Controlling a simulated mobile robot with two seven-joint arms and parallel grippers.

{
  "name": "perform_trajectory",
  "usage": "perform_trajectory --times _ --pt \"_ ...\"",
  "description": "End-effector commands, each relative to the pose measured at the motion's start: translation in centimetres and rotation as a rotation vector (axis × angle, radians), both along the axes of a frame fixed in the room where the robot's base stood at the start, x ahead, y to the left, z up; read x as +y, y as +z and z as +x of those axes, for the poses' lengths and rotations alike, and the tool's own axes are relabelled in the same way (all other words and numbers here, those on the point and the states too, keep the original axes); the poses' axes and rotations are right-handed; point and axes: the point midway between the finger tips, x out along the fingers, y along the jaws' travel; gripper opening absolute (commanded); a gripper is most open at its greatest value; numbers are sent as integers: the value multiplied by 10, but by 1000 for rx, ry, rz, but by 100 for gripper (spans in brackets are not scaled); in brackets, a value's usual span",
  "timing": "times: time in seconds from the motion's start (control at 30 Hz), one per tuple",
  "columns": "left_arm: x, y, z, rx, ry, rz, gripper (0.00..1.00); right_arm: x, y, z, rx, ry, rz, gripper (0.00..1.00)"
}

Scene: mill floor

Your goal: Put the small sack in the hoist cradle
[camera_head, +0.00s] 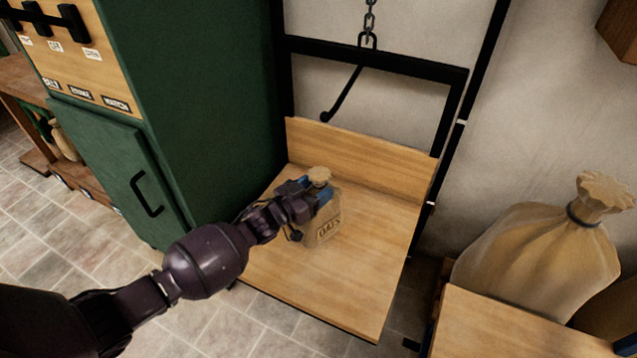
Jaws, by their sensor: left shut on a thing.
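The small sack (324,227) is tan, tied at the top and marked "OATS". It is upright at the wooden floor of the hoist cradle (365,265), left of its middle. I cannot tell whether its base touches the boards. My left gripper (318,195) is shut on the sack near its neck, reaching in from the left, and hides part of its left side. The cradle has a wooden back board and a black frame, with a chain and hook (345,92) hanging behind. My right gripper is out of view.
A green cabinet (210,110) with a closed door stands close on the cradle's left. A large tied sack (540,255) stands at the right behind a wooden surface (500,330). The cradle's front and right boards are clear. Shelving (25,80) stands at far left.

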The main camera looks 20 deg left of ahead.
Motion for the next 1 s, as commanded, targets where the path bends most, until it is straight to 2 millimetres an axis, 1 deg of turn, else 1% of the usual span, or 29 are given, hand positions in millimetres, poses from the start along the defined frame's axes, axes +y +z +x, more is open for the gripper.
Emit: perform_trajectory --times 0.07,0.2,0.33,0.47,0.77,0.9,0.93,1.0 --pt "-1 -3 2 -9 -2 -3 0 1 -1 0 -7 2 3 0" --pt "-1 -26 0 -2 -1 -3 0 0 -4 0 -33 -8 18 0" --pt "-1 -39 1 -5 -2 -4 0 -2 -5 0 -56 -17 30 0" --pt "-1 -42 2 -10 -2 -2 0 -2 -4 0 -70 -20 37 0" --pt "-1 -40 3 -14 -2 -3 0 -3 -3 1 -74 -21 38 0" --pt "-1 -44 2 -12 -2 -3 0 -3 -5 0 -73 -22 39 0" --pt "0 -48 1 -4 0 -1 57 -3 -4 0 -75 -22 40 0" --pt "0 -47 1 -5 0 0 68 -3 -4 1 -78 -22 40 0"
